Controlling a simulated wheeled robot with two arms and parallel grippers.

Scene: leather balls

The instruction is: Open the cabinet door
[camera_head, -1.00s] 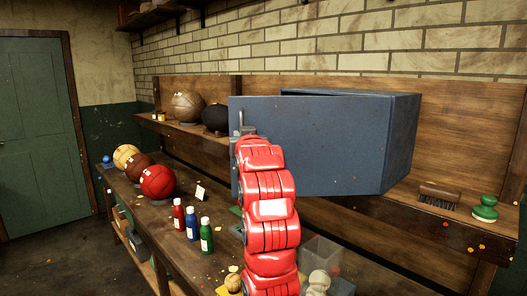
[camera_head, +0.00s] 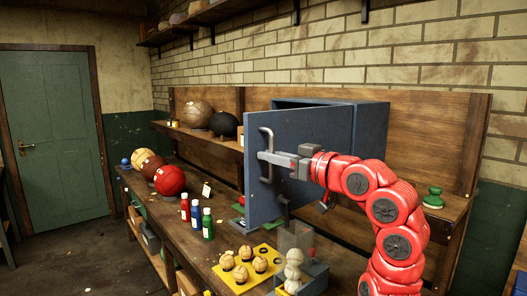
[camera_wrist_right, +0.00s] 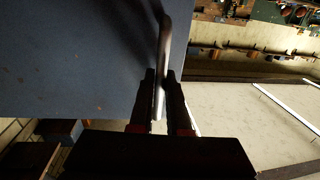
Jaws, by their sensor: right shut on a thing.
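The blue-grey cabinet (camera_head: 372,130) stands at the back of the workbench. Its door (camera_head: 310,150) is swung partly open, with a dark gap behind its top edge. A grey bar handle (camera_head: 266,142) is on the door near its left edge. My right gripper (camera_head: 268,157) is shut on the handle, with its red arm reaching in from the right. In the right wrist view, the two dark fingers (camera_wrist_right: 161,95) close around the handle (camera_wrist_right: 166,40) beside the blue door face (camera_wrist_right: 80,60). The cabinet's inside is hidden. My left gripper is not in view.
A yellow tray (camera_head: 232,276) with several small balls and a clear box (camera_head: 296,240) sit below the door. Larger balls (camera_head: 170,180) lie at left. Floor at left is clear.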

